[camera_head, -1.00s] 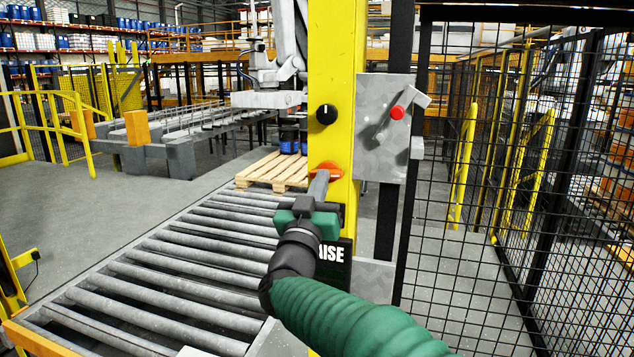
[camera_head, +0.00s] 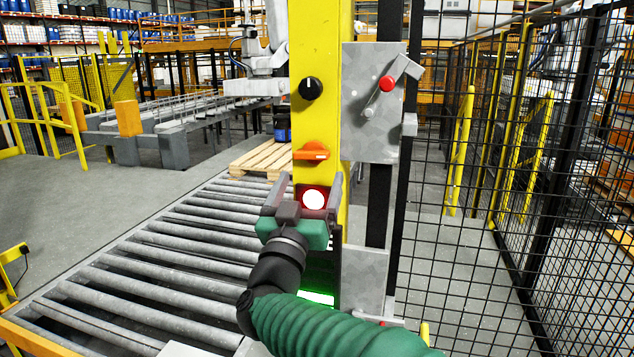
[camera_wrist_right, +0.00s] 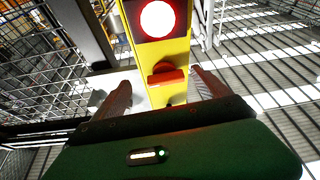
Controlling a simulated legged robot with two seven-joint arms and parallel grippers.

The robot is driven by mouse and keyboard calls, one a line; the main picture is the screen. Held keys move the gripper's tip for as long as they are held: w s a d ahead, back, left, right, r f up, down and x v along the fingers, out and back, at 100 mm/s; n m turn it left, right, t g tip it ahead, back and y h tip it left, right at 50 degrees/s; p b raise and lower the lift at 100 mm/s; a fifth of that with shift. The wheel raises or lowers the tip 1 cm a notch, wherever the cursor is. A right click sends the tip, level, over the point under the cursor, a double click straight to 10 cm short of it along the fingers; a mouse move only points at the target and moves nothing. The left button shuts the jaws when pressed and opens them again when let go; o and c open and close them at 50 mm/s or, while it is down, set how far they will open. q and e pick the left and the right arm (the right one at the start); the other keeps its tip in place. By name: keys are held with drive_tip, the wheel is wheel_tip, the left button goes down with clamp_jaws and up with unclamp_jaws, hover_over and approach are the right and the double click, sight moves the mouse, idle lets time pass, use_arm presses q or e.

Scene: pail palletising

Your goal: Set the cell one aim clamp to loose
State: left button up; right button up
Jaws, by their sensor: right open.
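An orange lever handle (camera_head: 312,151) sits on the yellow post (camera_head: 318,60), lying about level. I cannot tell whether it is the aim clamp. My right gripper (camera_head: 311,180) is open just below it, its fingers on either side of a lit white lamp in a red surround (camera_head: 314,199). In the right wrist view the handle (camera_wrist_right: 167,77) lies in the gap between the spread fingers (camera_wrist_right: 161,88), apparently not gripped. The lamp (camera_wrist_right: 158,19) shows above it there. My left gripper is out of view.
A black knob (camera_head: 311,89) is higher on the post. A grey box (camera_head: 372,135) with a red-hubbed lever (camera_head: 386,83) stands beside it. Wire fence (camera_head: 490,200) closes the right. A roller conveyor (camera_head: 150,270) runs left, with a wooden pallet (camera_head: 262,158) behind.

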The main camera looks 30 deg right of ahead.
use_arm(q)
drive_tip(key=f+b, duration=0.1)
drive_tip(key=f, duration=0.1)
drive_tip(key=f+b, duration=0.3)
drive_tip(key=b, duration=0.1)
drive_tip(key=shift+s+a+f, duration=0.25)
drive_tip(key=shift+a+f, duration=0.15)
use_arm(e)
drive_tip(key=v, duration=1.4)
drive_tip(key=shift+a, duration=0.45)
drive_tip(key=shift+s+a+r, duration=0.1)
drive_tip(key=shift+s, duration=0.05)
use_arm(q)
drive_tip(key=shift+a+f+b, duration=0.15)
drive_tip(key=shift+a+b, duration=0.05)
drive_tip(key=shift+b, duration=0.15)
use_arm(e)
drive_tip(key=shift+a, duration=0.2)
